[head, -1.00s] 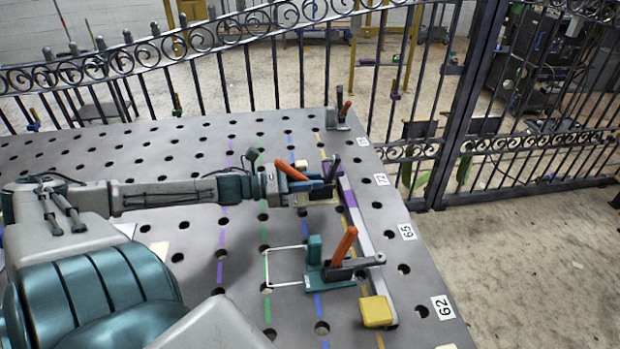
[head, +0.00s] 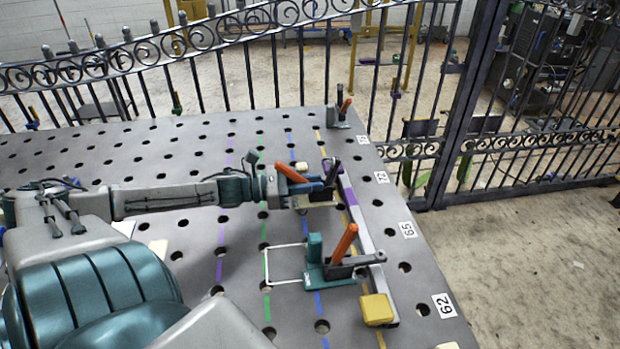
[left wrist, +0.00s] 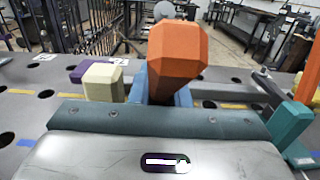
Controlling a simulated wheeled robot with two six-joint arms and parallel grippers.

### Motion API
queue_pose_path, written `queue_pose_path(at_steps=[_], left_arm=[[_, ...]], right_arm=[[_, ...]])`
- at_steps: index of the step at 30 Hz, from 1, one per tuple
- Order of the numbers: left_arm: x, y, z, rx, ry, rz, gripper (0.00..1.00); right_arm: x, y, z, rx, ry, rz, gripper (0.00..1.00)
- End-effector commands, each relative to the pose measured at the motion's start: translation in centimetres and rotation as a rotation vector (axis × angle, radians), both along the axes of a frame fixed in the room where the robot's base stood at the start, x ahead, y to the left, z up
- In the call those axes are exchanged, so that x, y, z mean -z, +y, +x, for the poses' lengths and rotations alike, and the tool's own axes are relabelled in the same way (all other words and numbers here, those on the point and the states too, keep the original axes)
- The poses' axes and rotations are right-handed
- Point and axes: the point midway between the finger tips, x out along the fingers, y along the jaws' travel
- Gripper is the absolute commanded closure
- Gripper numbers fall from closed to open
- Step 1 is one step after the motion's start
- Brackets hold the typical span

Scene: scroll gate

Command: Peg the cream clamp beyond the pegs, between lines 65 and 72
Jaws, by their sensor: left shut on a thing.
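The cream clamp (head: 325,198) has an orange handle, a dark arm and a cream block, which also shows in the left wrist view (left wrist: 103,83). My left gripper (head: 312,188) is shut on it. The clamp is by the left side of the long bar (head: 363,232), near its far end and roughly level with the 72 label (head: 381,177). The 65 label (head: 408,230) is nearer, along the right table edge. Whether the clamp's base touches the table is unclear. The pegs cannot be made out. My right gripper is not in view.
A teal clamp (head: 338,268) with an orange handle stands at the bar's nearer part, beside a white outline (head: 285,265). A yellow block (head: 376,309) is at the bar's near end. Another clamp (head: 339,117) stands at the far corner. The table's left is mostly clear.

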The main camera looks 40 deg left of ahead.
Motion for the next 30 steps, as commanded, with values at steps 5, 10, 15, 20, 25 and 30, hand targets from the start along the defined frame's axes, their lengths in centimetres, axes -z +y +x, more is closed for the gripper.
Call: queue_pose_path(at_steps=[5,10,15,20,25,30], left_arm=[[-0.2,-0.1,0.0,0.002,-0.003,-0.001,1.0],[-0.1,-0.1,0.0,0.002,-0.004,0.0,1.0],[0.2,-0.1,0.0,0.002,-0.004,0.0,1.0],[0.4,-0.1,0.0,0.002,-0.004,0.0,1.0],[0.7,-0.1,0.0,0.002,-0.004,0.0,1.0],[1.0,-0.1,0.0,0.002,-0.004,0.0,1.0]], right_arm=[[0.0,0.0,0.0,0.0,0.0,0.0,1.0],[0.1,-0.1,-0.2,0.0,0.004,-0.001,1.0],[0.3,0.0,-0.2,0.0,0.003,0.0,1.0],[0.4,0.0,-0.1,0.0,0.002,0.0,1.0],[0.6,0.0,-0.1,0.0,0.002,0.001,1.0],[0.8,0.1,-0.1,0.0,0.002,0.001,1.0]])
